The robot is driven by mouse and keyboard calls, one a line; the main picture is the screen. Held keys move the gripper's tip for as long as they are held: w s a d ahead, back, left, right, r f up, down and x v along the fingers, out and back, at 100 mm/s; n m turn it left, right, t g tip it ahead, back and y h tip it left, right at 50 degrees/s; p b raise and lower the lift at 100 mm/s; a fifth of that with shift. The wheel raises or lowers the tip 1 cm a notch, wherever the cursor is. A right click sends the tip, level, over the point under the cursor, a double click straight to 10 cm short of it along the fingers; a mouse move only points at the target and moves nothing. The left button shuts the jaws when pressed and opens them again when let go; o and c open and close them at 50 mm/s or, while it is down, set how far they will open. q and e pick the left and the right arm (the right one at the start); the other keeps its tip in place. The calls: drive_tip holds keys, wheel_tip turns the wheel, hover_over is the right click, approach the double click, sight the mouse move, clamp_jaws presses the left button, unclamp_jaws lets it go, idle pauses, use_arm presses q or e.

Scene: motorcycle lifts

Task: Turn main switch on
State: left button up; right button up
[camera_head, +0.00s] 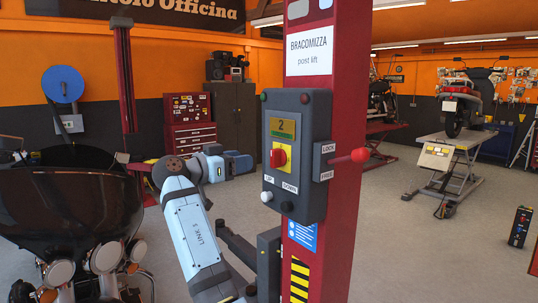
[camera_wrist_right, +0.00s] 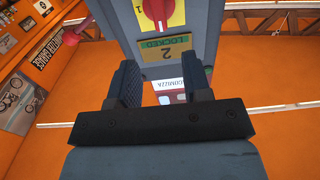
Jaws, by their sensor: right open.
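The main switch is a red rotary knob (camera_head: 278,158) on a yellow plate, on the front of the grey control box (camera_head: 312,150) of the red post lift. The knob's grip looks close to upright. Its yellow plate and part of the red knob (camera_wrist_right: 155,12) show at the top of the right wrist view. My right gripper (camera_head: 250,164) is left of the box, apart from the knob and pointing toward it. In the right wrist view its two dark fingers (camera_wrist_right: 160,68) are spread with nothing between them. My left gripper is not in view.
Above the knob is a display (camera_head: 283,127) reading 2; in the wrist view it also reads LOCKED. A white UP button (camera_head: 267,197) and a DOWN button (camera_head: 287,206) sit below. A red-knobbed lever (camera_head: 359,155) sticks out right. A dark motorcycle (camera_head: 70,215) stands left.

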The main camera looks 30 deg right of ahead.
sight(271, 155)
drive_tip(key=d, duration=0.3)
drive_tip(key=d+p, duration=0.1)
drive_tip(key=d, duration=0.3)
drive_tip(key=w+d+p, duration=0.1)
drive_tip(key=d, duration=0.3)
drive_tip(key=shift+d, duration=0.1)
clamp_jaws()
